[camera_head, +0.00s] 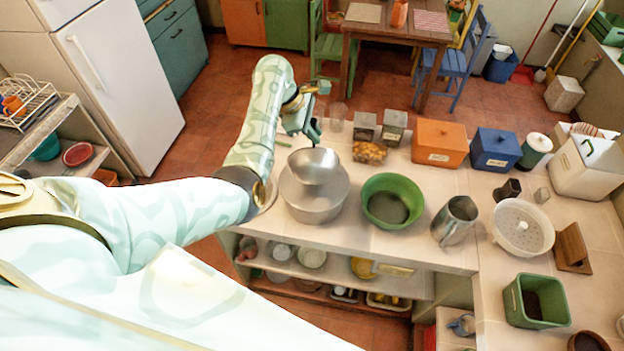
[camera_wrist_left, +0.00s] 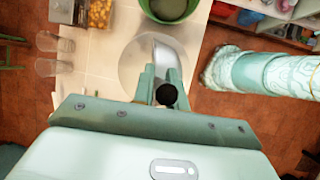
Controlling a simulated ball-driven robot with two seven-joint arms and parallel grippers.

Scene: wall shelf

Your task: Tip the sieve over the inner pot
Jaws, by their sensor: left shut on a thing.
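My left gripper (camera_head: 306,128) is shut on the handle of the sieve, above the far side of the inner pot. The sieve (camera_head: 314,165) is a shiny metal bowl, held over the wide grey metal inner pot (camera_head: 314,207) and hiding part of its opening. In the left wrist view, the dark handle end shows between the fingers of my left gripper (camera_wrist_left: 165,88). There the sieve (camera_wrist_left: 172,48) appears as a narrow, tilted crescent, with the pale pot (camera_wrist_left: 131,63) beneath it. I cannot tell what is inside the pot. My right gripper is not in view.
A green bowl (camera_head: 392,201) stands right of the pot, then a metal jug (camera_head: 454,221) and a white colander (camera_head: 523,228). Behind are clear glasses (camera_head: 338,114), jars, an orange box (camera_head: 439,143) and a blue box (camera_head: 495,150). The counter's front edge is close to the pot.

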